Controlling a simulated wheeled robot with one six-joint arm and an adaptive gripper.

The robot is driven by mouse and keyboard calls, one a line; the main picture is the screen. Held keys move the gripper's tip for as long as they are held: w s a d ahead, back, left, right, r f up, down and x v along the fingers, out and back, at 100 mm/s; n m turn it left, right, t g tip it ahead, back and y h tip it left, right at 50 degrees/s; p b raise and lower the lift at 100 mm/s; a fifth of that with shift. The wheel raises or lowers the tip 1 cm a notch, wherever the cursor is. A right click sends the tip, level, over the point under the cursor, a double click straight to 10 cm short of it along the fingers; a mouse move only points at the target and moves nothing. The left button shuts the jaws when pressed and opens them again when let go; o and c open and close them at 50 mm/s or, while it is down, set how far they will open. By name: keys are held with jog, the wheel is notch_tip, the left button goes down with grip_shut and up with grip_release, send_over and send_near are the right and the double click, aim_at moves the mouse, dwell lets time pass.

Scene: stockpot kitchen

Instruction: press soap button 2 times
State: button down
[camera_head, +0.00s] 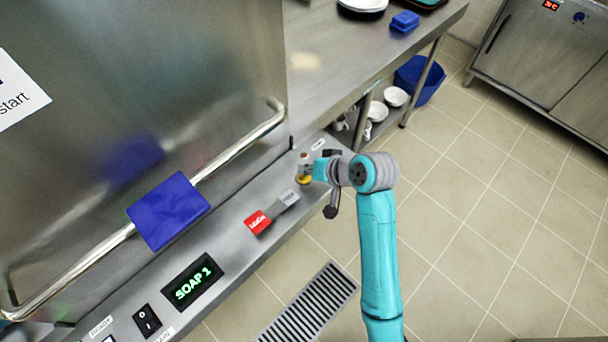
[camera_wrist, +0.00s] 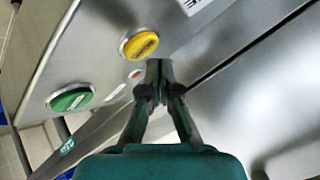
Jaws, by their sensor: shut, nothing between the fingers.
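A round yellow button (camera_head: 304,180) sits on the steel control panel (camera_head: 232,243). It shows larger in the wrist view (camera_wrist: 140,44), with dark lettering too small to read. The display (camera_head: 193,283) on the panel reads "SOAP 1" in green. My gripper (camera_head: 305,168) is at the panel, close to the yellow button and partly hiding that area in the head view. In the wrist view its fingertips (camera_wrist: 158,64) are together and empty, just beside the lower right of the yellow button. I cannot tell whether they touch the panel.
A green button (camera_wrist: 70,100) is at left in the wrist view. A long handle bar (camera_head: 240,148) with a blue plate (camera_head: 168,210) is above. Tiled floor is open at right.

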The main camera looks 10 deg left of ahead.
aim_at(307, 177)
jog(key=shift+r, duration=2.5)
dwell(0.3)
